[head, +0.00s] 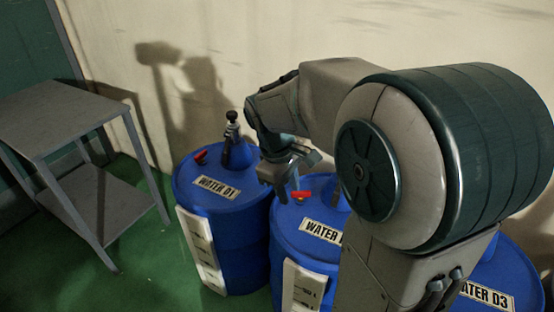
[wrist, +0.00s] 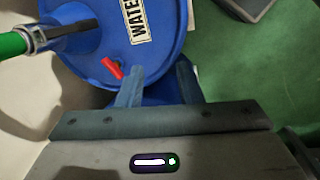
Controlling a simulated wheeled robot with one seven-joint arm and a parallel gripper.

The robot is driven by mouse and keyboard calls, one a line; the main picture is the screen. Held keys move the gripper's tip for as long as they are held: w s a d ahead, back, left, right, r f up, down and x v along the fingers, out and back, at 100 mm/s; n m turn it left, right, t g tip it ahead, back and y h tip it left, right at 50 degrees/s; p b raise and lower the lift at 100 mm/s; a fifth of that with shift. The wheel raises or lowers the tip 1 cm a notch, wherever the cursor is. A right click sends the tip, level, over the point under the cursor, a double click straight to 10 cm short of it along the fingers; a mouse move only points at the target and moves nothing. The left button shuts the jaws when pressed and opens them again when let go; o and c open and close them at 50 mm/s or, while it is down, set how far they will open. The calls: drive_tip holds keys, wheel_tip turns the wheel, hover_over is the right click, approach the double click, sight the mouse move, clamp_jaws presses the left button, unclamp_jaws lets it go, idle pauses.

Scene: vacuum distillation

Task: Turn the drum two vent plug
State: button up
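Drum two (head: 292,247) is the middle blue drum; its label begins "WATER" and its number is hidden behind my arm. Its red vent plug (head: 303,195) shows on the drum top, just under and right of my gripper (head: 289,186). In the wrist view a red plug (wrist: 112,68) lies on a blue drum top (wrist: 100,45), just left of the left fingertip. My gripper (wrist: 157,76) is open in the wrist view, with clear space between its fingers. The plug is not between them; contact with the left finger cannot be told.
Drum one (head: 235,240) stands to the left with its own red plug (head: 201,157) and a black-topped fitting (head: 232,130). Drum three (head: 510,270) is partly hidden at right. A green-handled fitting (wrist: 15,43) is left of the plug. A grey table (head: 60,115) stands far left.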

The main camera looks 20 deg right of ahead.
sight(301, 191)
drive_tip(key=w+d+f+n+g+h, duration=0.1)
drive_tip(key=w+d+f+n+h, duration=0.15)
drive_tip(key=w+n, duration=0.8)
drive_tip(key=d+f+m+b, duration=0.1)
drive_tip(key=d+f, duration=0.1)
drive_tip(key=f, duration=0.2)
drive_tip(key=w+d+f+m+b, duration=0.1)
drive_tip(key=d+f+b, duration=0.1)
drive_tip(key=f, duration=0.2)
drive_tip(key=w+d+f+m+b, duration=0.1)
drive_tip(key=d+f, duration=0.1)
drive_tip(key=f, duration=0.2)
drive_tip(key=shift+w+f+y, duration=0.25)
drive_tip(key=shift+f+y, duration=0.1)
clamp_jaws()
